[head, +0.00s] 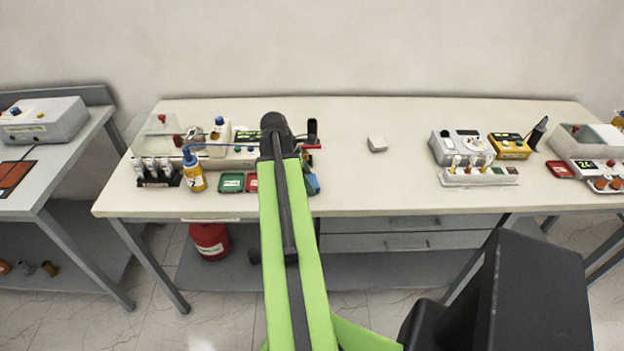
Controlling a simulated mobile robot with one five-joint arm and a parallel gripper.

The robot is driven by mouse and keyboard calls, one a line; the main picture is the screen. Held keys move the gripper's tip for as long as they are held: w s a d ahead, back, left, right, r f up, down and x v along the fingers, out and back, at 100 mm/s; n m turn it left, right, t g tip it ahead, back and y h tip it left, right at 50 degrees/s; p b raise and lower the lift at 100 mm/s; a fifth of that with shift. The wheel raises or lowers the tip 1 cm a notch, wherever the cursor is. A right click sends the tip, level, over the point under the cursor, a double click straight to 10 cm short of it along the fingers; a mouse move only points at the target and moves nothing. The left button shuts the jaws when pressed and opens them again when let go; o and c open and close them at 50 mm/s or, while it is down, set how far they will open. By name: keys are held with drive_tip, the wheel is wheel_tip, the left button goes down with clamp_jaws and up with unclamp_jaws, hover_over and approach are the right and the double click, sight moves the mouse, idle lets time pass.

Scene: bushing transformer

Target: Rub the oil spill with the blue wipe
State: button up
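My green and black arm reaches up the middle of the head view and over the bench. My gripper is not visible; the arm hides the area where its end would be. A small blue thing (312,184) shows at the right edge of the arm, near the bench front. It is partly hidden, and I cannot tell whether it is the blue wipe. I see no clear oil spill on the visible benchtop; part of the top is hidden behind my arm.
The long bench (370,185) is clear in the middle except for a small white block (377,144). A blue-capped yellow bottle (194,170) and other devices stand left. A yellow meter (510,146) stands right. A red container (209,240) is below.

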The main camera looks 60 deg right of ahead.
sight(323, 186)
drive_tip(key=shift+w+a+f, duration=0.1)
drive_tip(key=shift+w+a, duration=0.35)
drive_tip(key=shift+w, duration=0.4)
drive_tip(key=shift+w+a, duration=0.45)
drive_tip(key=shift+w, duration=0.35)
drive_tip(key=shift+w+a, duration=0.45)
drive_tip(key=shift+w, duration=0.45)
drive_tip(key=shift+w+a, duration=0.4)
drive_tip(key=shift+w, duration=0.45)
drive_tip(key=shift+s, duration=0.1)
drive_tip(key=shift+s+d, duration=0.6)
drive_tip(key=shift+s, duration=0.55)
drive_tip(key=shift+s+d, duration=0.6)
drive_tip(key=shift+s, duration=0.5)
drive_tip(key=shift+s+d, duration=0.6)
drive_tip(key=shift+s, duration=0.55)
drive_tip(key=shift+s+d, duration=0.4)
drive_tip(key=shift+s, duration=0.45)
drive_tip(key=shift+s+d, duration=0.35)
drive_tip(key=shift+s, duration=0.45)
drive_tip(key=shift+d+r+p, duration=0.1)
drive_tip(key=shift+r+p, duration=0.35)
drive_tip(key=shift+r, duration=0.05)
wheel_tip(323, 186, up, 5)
drive_tip(key=p, duration=0.5)
